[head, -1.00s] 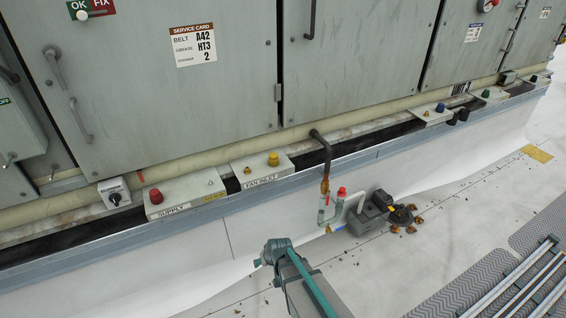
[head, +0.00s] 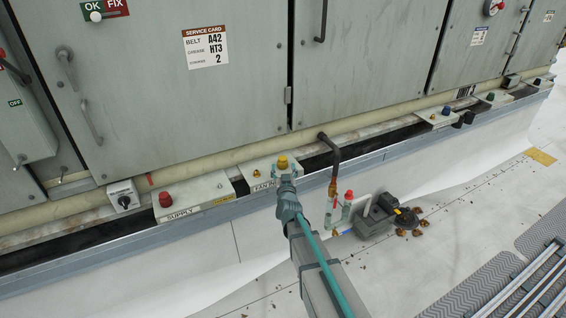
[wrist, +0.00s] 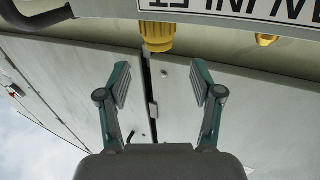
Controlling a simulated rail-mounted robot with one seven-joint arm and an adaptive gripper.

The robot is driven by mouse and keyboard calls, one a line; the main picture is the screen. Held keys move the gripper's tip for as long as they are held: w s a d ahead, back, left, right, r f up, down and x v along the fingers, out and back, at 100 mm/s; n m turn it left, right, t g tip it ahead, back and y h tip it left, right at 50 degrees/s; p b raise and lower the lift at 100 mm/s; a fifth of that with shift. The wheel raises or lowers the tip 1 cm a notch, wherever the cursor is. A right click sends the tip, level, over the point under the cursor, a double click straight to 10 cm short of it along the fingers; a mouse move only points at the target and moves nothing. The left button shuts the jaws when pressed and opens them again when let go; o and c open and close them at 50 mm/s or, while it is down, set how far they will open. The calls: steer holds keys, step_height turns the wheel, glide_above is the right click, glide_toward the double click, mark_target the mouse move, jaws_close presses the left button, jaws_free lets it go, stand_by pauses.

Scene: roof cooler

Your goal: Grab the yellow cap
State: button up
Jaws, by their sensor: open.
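The yellow cap (head: 283,162) sits on the fan inlet box (head: 262,172) on the ledge below the cabinet doors. In the wrist view the yellow cap (wrist: 157,36) is at the top middle, beyond the fingertips and roughly centred between them. My gripper (head: 283,173) is just in front of the cap in the head view. In the wrist view my gripper (wrist: 160,85) has its two fingers spread apart with nothing between them. The cap looks apart from both fingers.
Left of it, the supply box (head: 195,195) carries a red cap (head: 166,200). A small yellow fitting (wrist: 266,40) sits beside the yellow cap. A dark bent pipe (head: 334,160) with a red-topped valve stands to the right. Cabinet doors (head: 190,95) rise behind.

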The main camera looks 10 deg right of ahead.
mark_target(283, 159)
steer(key=w, duration=0.5)
steer(key=w+d+p, duration=0.1)
steer(key=w, duration=0.1)
steer(key=shift+w, duration=0.3)
steer(key=c, duration=1.1)
